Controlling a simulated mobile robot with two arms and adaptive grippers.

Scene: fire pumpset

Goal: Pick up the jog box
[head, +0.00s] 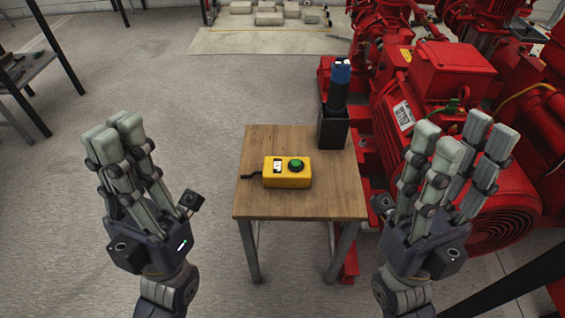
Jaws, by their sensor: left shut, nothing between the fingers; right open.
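The jog box is a yellow box (274,177) with a green round button and a small white label on top. It lies on a small wooden table (270,207) in the middle of the head view. A short dark cable stub sticks out of its left side. My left gripper (118,130) is to the left of the table, shut and empty, apart from the box. My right gripper (458,140) is to the right of the table in the picture, in front of the red machinery, open and empty.
A black holder (333,132) with a blue-topped dark cylinder (339,85) stands at the table's back right corner. Red pump machinery (435,80) fills the right side. A dark-framed shelf (25,65) is at the far left. Grey floor between shelf and table is clear.

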